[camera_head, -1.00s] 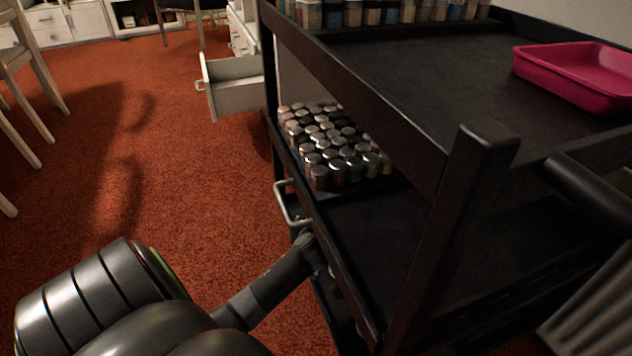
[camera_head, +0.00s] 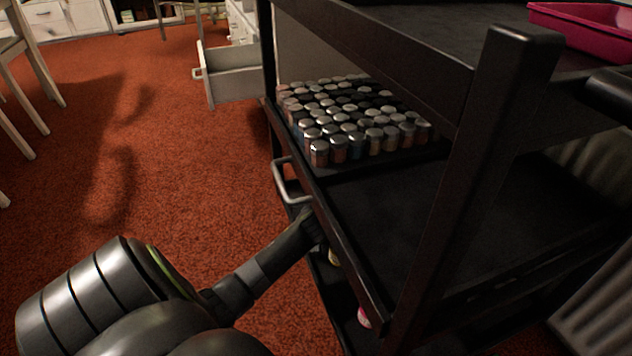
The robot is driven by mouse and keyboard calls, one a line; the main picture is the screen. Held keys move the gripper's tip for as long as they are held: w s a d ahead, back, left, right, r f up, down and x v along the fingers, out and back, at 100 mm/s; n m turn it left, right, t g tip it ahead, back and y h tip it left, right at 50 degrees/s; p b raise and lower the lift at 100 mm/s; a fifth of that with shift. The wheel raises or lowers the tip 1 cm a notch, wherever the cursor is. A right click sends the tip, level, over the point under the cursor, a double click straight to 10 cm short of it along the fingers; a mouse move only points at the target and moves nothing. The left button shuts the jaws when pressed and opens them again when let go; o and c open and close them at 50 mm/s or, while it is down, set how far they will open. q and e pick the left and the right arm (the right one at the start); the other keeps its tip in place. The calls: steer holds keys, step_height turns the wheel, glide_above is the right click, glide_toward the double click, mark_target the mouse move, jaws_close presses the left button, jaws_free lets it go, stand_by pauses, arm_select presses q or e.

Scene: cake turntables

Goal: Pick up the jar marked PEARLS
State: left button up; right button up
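Many small jars with silvery lids (camera_head: 352,122) stand packed in rows on the middle shelf of a black cart. Their labels are too small to read, so I cannot tell which jar is marked PEARLS. My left arm comes in from the lower left. Its gripper (camera_head: 311,228) is at the cart's near left side, below the jars and close to a metal drawer handle (camera_head: 288,182). The fingers are dark and partly hidden against the cart, so their opening is unclear. My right gripper is not in view.
The black cart (camera_head: 490,130) has a thick corner post and raised shelf rims. A pink tray (camera_head: 590,28) sits on its top shelf. The middle shelf is bare in front of the jars. An open white drawer (camera_head: 238,78) and chairs stand beyond on red carpet (camera_head: 180,160).

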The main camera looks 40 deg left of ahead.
arm_select(q)
steer(key=shift+w+a, duration=0.15)
steer(key=c, duration=1.1)
steer(key=shift+r, duration=0.1)
